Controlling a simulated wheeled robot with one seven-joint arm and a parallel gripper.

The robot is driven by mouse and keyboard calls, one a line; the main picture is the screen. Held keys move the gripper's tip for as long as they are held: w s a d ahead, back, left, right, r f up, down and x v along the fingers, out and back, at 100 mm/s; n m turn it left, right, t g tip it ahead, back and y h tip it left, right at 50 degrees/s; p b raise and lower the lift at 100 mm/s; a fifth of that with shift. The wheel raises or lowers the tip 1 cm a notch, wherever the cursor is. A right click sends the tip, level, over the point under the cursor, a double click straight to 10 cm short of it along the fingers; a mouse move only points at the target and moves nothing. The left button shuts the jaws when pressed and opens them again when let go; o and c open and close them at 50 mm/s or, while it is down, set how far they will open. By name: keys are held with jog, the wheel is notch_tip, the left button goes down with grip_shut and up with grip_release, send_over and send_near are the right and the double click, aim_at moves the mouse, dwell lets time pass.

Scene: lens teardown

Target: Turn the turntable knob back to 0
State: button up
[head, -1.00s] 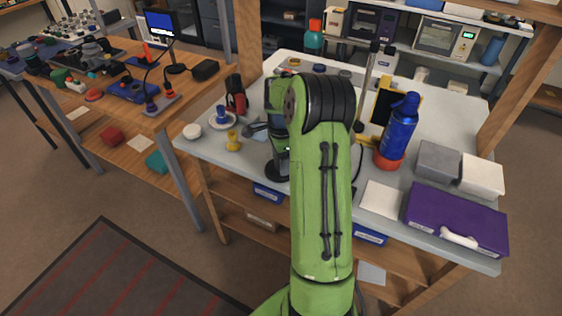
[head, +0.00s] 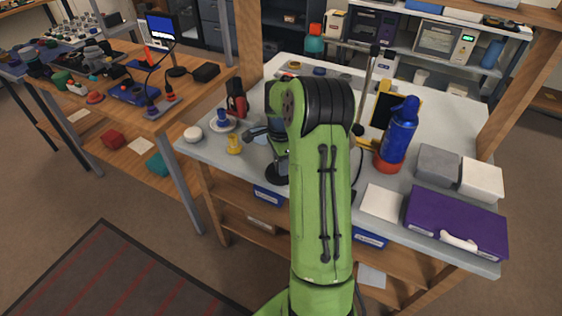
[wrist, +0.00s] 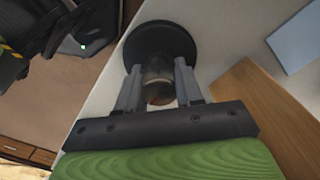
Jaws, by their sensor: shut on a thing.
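In the wrist view my gripper (wrist: 158,68) has its two grey fingers closed on either side of a dark, shiny cylinder (wrist: 159,88), which looks like the turntable knob. A wide black disc (wrist: 160,37) lies just beyond the fingertips, in line with the knob. In the head view the black disc (head: 276,174) shows at the front edge of the pale bench, below my wrist. My arm hides most of the knob there. No scale, mark or 0 can be read in either view.
A yellow piece (head: 233,145) and a white dish (head: 223,124) with a blue part stand left of my wrist. A blue bottle (head: 398,134), grey box (head: 438,163) and purple case (head: 455,220) stand to the right. A wooden bench (head: 190,95) is at left.

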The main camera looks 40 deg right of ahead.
jog(key=n+p, duration=0.1)
jog(key=n, duration=0.1)
jog(key=n+p, duration=0.1)
jog(key=shift+d+r+n, duration=0.15)
jog(key=shift+n, duration=0.25)
jog(key=n+p, duration=0.1)
jog(key=n, duration=0.3)
jog(key=shift+n+p, duration=0.3)
jog(key=n+p, duration=0.1)
jog(key=n, duration=0.3)
jog(key=shift+w, duration=0.15)
jog(key=shift+w+n+p, duration=0.1)
jog(key=shift+n+p, duration=0.25)
jog(key=shift+n, duration=1.95)
jog(key=o, duration=1)
jog(key=shift+o, duration=0.2)
notch_tip(320, 180, up, 16)
jog(key=p, duration=0.4)
jog(key=shift+f, duration=0.2)
